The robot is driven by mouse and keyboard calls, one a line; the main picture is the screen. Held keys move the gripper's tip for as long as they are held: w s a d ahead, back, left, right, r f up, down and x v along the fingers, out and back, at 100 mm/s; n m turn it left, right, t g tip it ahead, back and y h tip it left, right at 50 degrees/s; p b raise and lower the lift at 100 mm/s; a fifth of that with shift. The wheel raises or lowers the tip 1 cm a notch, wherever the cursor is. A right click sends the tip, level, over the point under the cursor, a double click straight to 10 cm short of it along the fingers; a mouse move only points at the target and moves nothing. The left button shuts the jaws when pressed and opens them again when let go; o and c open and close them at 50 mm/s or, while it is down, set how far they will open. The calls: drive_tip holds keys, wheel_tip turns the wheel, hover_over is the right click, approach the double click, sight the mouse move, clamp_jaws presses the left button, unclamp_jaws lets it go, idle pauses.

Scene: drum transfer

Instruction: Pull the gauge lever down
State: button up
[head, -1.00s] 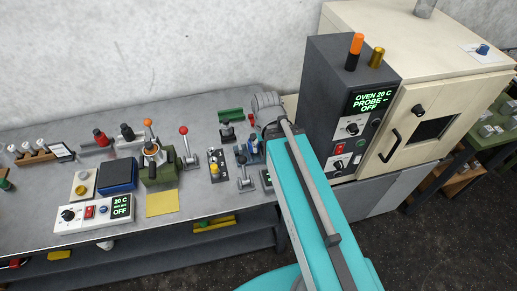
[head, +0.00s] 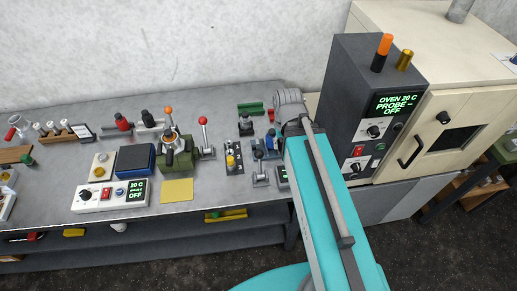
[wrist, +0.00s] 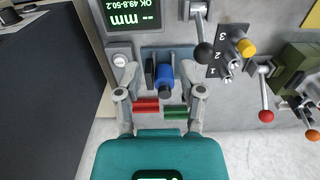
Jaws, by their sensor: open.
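The gauge display (wrist: 132,14) reads "OK 49.8-50.2" and "mm" at the top of the wrist view. Beside it, a grey lever with a black ball knob (wrist: 203,51) stands on a small grey base; I take this for the gauge lever. In the head view the lever (head: 260,178) stands by the front edge of the bench. A blue part with a dark end (wrist: 165,77) sits in a fixture beside the display. My gripper (wrist: 160,95) is open, its fingers on either side of this fixture's near side in the picture, apart from the lever. The head view mostly hides my gripper behind my arm.
Red (wrist: 146,105) and green (wrist: 176,112) blocks lie between my fingers in the picture. A numbered selector (wrist: 230,50) with a yellow knob and a red-ball lever (wrist: 266,115) stand nearby. The dark oven control box (head: 365,110) rises right of my arm.

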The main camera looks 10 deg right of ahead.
wheel_tip(320, 180, down, 6)
drive_tip(key=b, duration=0.5)
drive_tip(key=shift+r, duration=0.25)
clamp_jaws()
drive_tip(key=shift+f+b, duration=0.35)
drive_tip(key=shift+b, duration=0.05)
